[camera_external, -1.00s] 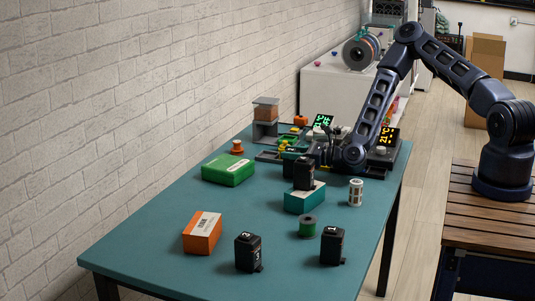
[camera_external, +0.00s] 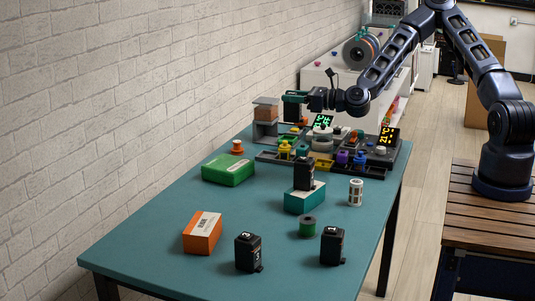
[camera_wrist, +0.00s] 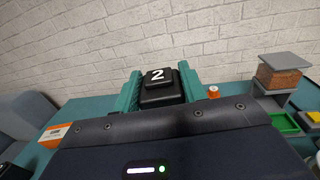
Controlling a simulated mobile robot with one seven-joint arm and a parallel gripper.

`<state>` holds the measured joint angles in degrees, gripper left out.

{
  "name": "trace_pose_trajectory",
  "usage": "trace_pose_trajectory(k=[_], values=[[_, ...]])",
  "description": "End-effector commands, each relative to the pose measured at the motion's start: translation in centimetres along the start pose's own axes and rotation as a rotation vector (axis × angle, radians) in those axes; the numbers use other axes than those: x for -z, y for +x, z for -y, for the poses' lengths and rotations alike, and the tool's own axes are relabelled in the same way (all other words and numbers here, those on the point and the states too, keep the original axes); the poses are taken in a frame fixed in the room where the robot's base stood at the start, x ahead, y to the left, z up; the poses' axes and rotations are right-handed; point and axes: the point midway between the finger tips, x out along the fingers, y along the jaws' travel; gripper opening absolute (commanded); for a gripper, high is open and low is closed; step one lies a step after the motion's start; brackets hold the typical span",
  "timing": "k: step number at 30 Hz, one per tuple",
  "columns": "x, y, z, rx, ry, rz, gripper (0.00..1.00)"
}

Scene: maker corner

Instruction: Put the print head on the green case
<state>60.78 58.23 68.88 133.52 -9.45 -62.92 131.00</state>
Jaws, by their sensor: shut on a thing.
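My gripper (camera_external: 294,97) is raised above the back left of the table. Its teal fingers are shut on a black print head (camera_wrist: 160,88) marked "2", which sits between them in the wrist view. The print head is also in the external view (camera_external: 293,112), hanging below the fingers. The green case (camera_external: 228,170) lies flat on the table, nearer the camera and to the left of my gripper. Its top is bare. The case cannot be made out in the wrist view.
A teal box (camera_external: 305,202) bears another black print head (camera_external: 304,172). Two more print heads (camera_external: 248,252) (camera_external: 332,246), an orange box (camera_external: 202,234), a green spool (camera_external: 307,227) and a white cylinder (camera_external: 356,192) stand around. An orange spool (camera_external: 237,147) stands behind the case.

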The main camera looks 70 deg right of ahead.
Motion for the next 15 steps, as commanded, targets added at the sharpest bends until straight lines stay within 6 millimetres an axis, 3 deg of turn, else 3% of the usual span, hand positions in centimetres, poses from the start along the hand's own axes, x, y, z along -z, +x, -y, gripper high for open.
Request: trace_pose_trajectory(k=[5, 15], values=[[-0.8, 1.7, -0.3, 0.008, -0.003, -0.002, 0.13], [-2.2, 10.6, -2.9, 0.057, -0.015, -0.008, 0.13]])
